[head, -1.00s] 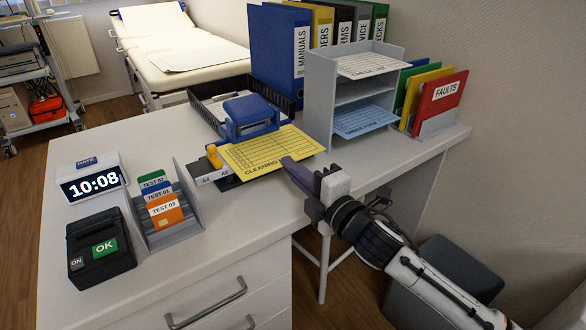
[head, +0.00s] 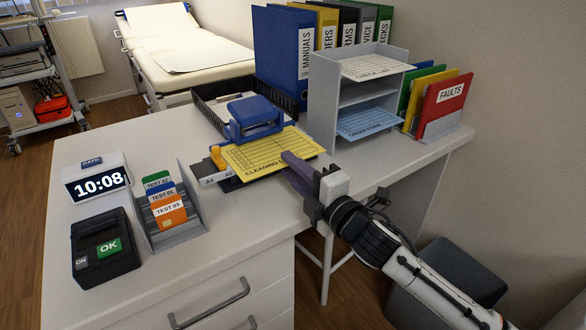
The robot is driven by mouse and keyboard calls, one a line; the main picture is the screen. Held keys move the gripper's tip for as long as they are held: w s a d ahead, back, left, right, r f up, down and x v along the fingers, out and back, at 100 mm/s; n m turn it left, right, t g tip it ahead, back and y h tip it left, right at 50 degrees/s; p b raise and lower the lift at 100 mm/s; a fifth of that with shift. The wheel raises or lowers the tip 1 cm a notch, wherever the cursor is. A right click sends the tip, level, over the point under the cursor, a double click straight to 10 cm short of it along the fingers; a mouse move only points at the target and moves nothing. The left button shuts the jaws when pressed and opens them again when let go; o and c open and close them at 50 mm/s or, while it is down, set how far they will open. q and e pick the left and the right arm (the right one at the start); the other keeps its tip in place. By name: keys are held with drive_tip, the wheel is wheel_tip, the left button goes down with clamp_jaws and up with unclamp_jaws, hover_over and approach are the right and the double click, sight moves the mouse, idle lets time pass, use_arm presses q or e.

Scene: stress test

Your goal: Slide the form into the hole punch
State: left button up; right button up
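The form (head: 262,153) is a yellow sheet marked CLEANING. It lies flat in front of the blue hole punch (head: 253,128), its back edge at the punch's front; I cannot tell how far it reaches into the slot. The punch has a dark base with a grey A4/A5 guide (head: 212,180) and an orange stop (head: 218,158) at the form's left. My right gripper (head: 288,160) is at the form's front right edge, its dark fingers shut on that edge. The lower finger is hidden. My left gripper is out of view.
A black tray (head: 206,107) stands behind the punch, and a grey shelf unit (head: 318,110) with papers stands to its right. A card rack (head: 180,232), clock (head: 97,184) and black OK device (head: 100,262) stand at the left. The desk's front middle (head: 235,230) is clear.

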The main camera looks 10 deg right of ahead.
use_arm(q)
drive_tip(key=shift+p, duration=0.35)
use_arm(e)
drive_tip(key=v, duration=1)
drive_tip(key=shift+s, duration=0.15)
